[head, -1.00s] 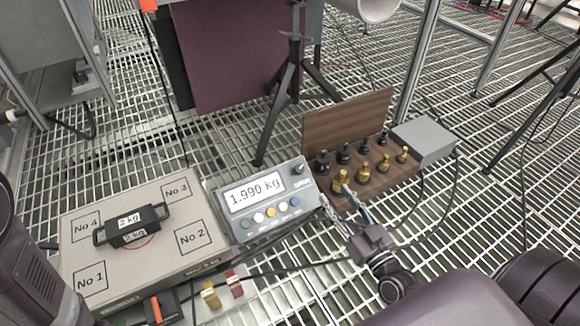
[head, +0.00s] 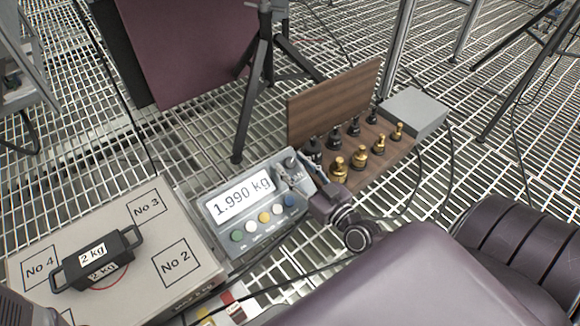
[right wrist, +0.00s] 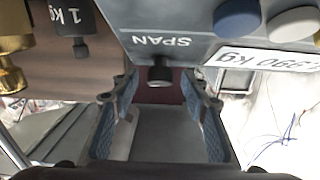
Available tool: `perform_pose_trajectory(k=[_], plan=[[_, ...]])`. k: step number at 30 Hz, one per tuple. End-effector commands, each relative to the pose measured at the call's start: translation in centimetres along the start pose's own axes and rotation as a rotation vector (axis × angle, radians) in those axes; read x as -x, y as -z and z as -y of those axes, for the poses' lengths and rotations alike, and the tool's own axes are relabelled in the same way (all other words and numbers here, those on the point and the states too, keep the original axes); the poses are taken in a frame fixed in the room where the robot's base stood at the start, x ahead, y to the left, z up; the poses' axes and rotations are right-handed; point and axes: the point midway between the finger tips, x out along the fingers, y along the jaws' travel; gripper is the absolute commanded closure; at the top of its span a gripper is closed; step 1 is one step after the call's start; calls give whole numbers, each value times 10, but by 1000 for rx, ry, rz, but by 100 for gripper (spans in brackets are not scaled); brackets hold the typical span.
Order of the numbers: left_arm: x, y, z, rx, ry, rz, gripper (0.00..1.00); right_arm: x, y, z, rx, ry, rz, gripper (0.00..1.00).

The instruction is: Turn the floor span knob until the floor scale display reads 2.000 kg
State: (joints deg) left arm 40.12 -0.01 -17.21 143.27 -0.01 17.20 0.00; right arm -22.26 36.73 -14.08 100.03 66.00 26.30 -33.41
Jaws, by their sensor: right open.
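The floor scale display (head: 241,197) reads 1.990 kg on a grey indicator box. The floor span knob (head: 290,162) is a small dark knob at the box's upper right corner. In the right wrist view the knob (right wrist: 160,74), beside the upside-down label SPAN, stands between the tips of my open right gripper (right wrist: 160,92). I see a gap on both sides of it. In the head view my right gripper (head: 292,179) is at that corner and partly covers it. A black 2 kg weight (head: 97,259) lies on the scale platform (head: 190,225).
A wooden case (head: 360,175) with brass and black weights stands close right of the indicator, with a grey box (head: 415,112) beyond it. A tripod stand (head: 262,60) is behind. Cables cross the grating floor (head: 400,240).

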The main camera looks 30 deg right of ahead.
Motion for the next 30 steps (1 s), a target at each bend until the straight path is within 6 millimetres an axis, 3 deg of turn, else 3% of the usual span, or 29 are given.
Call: perform_pose_trajectory(k=[4, 13, 24, 30], plan=[[7, 2, -2, 0, 0, 0, 58, -13, -1, 0, -1, 0, -1, 58], [7, 2, -2, 0, -1, -1, 58, -15, 1, 0, 0, 0, 0, 58], [7, 2, -2, 0, -1, -1, 58, -15, 0, 0, 0, 0, 0, 99], [-3, -1, 0, 0, -1, 0, 58, -15, 4, -1, -14, -20, 1, 100]])
